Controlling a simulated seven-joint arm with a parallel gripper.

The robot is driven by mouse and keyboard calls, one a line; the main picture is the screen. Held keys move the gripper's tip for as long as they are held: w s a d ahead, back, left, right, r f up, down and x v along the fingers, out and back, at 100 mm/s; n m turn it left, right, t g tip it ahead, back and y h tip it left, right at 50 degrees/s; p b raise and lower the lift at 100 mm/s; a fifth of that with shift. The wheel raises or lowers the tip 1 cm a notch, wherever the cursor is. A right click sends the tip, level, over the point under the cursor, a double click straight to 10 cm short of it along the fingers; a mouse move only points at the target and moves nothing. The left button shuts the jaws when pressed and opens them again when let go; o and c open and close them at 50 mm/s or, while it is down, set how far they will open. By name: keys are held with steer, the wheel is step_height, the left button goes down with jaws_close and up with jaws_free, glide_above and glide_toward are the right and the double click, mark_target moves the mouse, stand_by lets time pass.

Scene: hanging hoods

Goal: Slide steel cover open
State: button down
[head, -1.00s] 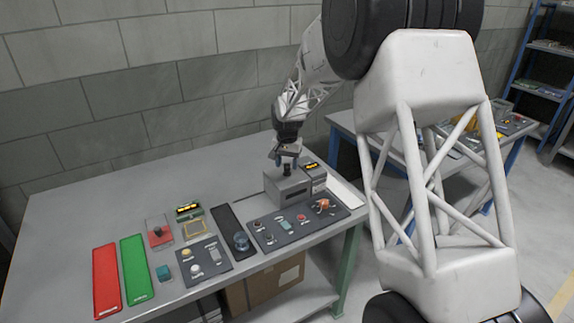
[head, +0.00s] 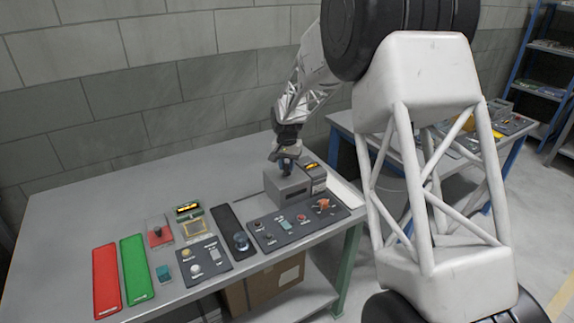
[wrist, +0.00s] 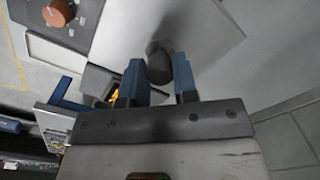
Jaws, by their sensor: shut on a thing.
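The steel cover (head: 285,190) is a grey box at the right end of the workbench, behind the dark control panel. A dark round knob stands on its top; in the wrist view the knob (wrist: 159,58) is between my two blue fingers. My gripper (head: 287,166) points down over the cover and is shut on this knob. In the wrist view my gripper (wrist: 158,80) hides part of the cover's light grey top (wrist: 210,25). In the head view my fingers mostly hide the knob.
The control panel (head: 298,226) with an orange knob (head: 323,205) lies in front. Red (head: 106,280) and green (head: 136,268) plates lie at left. The bench behind and left is clear.

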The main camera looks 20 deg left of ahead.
steer(key=s+a, duration=0.9)
steer(key=shift+s+a, duration=0.1)
steer(key=shift+a, duration=0.05)
steer(key=c, duration=0.9)
jaws_free()
steer(key=shift+r, duration=0.1)
steer(key=shift+r, duration=3.85)
